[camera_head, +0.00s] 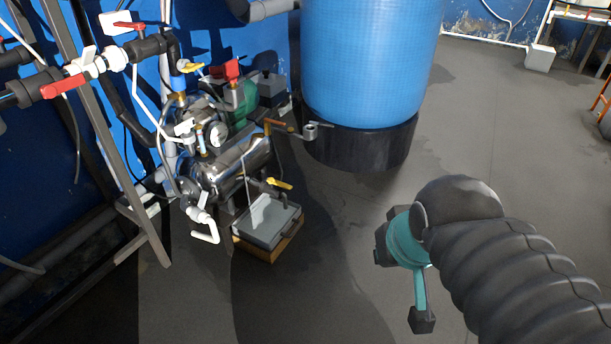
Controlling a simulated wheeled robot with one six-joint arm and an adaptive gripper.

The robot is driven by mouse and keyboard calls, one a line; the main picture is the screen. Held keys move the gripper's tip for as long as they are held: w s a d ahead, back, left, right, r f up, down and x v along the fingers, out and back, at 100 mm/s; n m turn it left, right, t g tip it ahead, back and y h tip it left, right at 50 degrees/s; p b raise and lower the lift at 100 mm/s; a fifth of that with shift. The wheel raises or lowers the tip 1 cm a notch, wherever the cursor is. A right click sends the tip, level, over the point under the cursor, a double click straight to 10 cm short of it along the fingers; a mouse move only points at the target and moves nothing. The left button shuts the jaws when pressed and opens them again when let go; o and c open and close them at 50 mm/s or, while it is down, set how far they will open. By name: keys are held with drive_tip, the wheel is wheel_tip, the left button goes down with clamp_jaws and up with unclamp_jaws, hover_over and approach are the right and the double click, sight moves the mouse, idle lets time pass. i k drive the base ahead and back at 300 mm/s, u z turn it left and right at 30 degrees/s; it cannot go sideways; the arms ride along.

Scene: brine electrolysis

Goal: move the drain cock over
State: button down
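Several small valves show on the steel vessel (240,160) at the left, and I cannot tell for sure which is the drain cock. One with a yellow lever (280,184) sits low at the vessel's right end, above a grey tray (268,238). Another with an orange handle (272,123) is at the end near the blue tank. My gripper (402,287) is at the lower right, over the floor and well apart from the valves. Its teal and black fingers are spread, with nothing seen between them. My arm hides part of it.
A large blue tank (370,60) on a black base stands behind. Pipes with red-handled valves (64,88) and a slanted metal frame (120,150) crowd the left. Open floor (330,240) lies between my gripper and the tray. A white box (540,58) is far right.

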sight(270, 181)
drive_tip(key=z, duration=0.15)
drive_tip(key=i, duration=0.95)
drive_tip(key=u, duration=0.25)
